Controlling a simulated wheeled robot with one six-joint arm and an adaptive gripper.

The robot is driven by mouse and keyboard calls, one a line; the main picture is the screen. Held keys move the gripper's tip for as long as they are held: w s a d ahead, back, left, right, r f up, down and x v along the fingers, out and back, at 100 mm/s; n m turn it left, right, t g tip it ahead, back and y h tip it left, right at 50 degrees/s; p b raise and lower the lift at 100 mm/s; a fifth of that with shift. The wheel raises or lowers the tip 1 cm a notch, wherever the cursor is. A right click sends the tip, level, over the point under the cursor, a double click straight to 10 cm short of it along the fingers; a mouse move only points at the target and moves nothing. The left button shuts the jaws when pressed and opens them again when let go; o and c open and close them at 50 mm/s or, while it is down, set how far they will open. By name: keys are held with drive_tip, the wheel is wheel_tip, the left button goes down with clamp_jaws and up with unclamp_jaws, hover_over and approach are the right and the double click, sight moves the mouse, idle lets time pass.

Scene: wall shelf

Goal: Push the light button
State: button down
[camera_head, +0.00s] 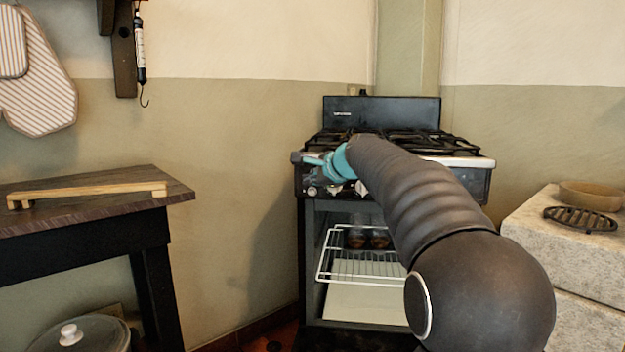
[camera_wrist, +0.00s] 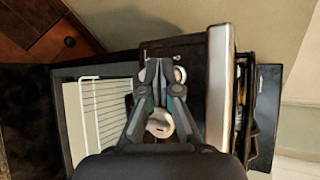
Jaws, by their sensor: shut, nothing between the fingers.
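The stove (camera_head: 382,112) stands against the back wall, with a dark front control panel (camera_head: 313,181) that bears round knobs. In the wrist view the panel (camera_wrist: 190,52) appears turned sideways, with a silver knob (camera_wrist: 160,124) behind my fingers and another knob (camera_wrist: 180,74) just right of the fingertips. I cannot pick out the light button for certain; small marks near the panel's end are too small to tell. My gripper (camera_head: 301,158) is shut and empty, at the left part of the panel. In the wrist view its fingertips (camera_wrist: 158,64) lie over the panel; contact cannot be told.
The oven cavity below is open, with a white wire rack (camera_head: 362,268) and dark round items inside. A dark wooden table (camera_head: 95,205) stands left, a stone counter (camera_head: 540,235) right. Black grates (camera_head: 400,140) top the stove. Wall space left of the stove is free.

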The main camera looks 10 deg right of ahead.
drive_tip(key=shift+s+a+b, duration=0.3)
drive_tip(key=shift+s+a, duration=0.05)
drive_tip(key=shift+s, duration=0.55)
drive_tip(key=shift+s+a+b, duration=0.3)
drive_tip(key=shift+s, duration=0.6)
drive_tip(key=shift+s+a+b, duration=0.3)
drive_tip(key=shift+s+a, duration=0.05)
drive_tip(key=shift+s, duration=0.55)
drive_tip(key=s+d+f+n+g+h+p, duration=0.15)
drive_tip(key=s+f+n+g, duration=0.35)
drive_tip(key=s+f+n, duration=0.75)
drive_tip(key=s+f+n+g+h+p, duration=0.1)
drive_tip(key=s+f+n+p, duration=0.1)
drive_tip(key=s, duration=1.2)
drive_tip(key=s+d+f+n+h+p, duration=0.1)
drive_tip(key=s+p, duration=0.4)
drive_tip(key=s, duration=1)
wheel_tip(320, 180, down, 2)
drive_tip(key=shift+s+d+f+n+g+h, duration=0.15)
drive_tip(key=shift+n+g+h, duration=0.35)
drive_tip(key=shift+n, duration=0.55)
